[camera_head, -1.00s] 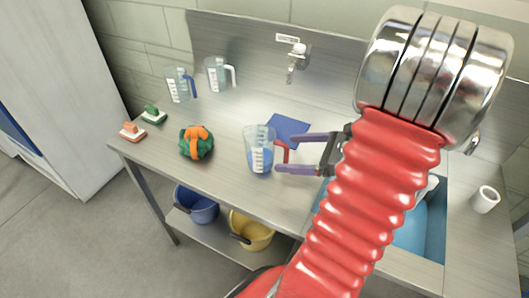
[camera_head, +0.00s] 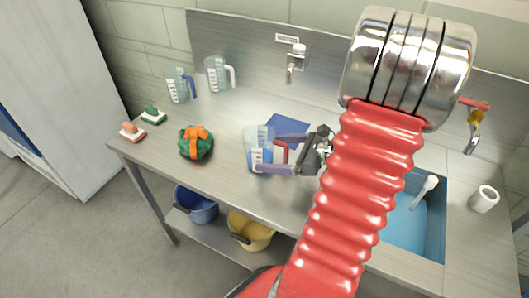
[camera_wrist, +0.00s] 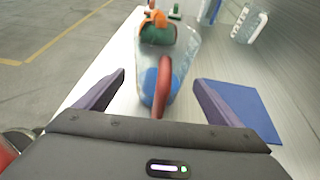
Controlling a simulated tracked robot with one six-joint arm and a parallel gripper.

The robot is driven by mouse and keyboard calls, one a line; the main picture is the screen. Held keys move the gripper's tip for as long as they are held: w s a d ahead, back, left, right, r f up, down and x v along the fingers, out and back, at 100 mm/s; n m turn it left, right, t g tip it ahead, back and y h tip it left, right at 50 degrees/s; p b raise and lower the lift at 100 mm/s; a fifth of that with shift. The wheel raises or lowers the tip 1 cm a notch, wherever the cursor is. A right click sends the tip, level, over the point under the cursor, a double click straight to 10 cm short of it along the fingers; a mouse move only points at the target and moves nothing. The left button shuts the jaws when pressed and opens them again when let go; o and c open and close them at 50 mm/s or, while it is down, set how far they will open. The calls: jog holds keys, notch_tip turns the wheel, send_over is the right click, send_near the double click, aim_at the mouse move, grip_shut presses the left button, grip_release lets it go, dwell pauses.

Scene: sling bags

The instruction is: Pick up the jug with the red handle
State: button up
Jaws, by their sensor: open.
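The jug with the red handle (camera_head: 256,150) is clear and stands upright on the steel counter, with blue at its bottom. Its red handle faces my gripper. In the wrist view the red handle (camera_wrist: 163,88) stands between my two purple fingers, with the clear jug body (camera_wrist: 185,60) behind it. My gripper (camera_head: 272,153) is open, and its fingers reach either side of the handle and up to the jug's body in the head view. I cannot tell whether they touch the jug.
A blue cloth (camera_head: 290,128) lies behind the jug. A green and orange bundle (camera_head: 196,143) sits to the left. Jugs with a blue handle (camera_head: 179,85) and a white handle (camera_head: 217,74) stand at the back. The sink (camera_head: 425,225) is at the right.

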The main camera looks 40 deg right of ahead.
aim_at(272, 153)
jog(key=shift+x, duration=1.85)
jog(key=shift+f, duration=0.1)
jog(key=shift+d, duration=0.1)
jog(key=shift+c, duration=0.2)
jog(key=c, duration=1.3)
jog(key=shift+r, duration=5.05)
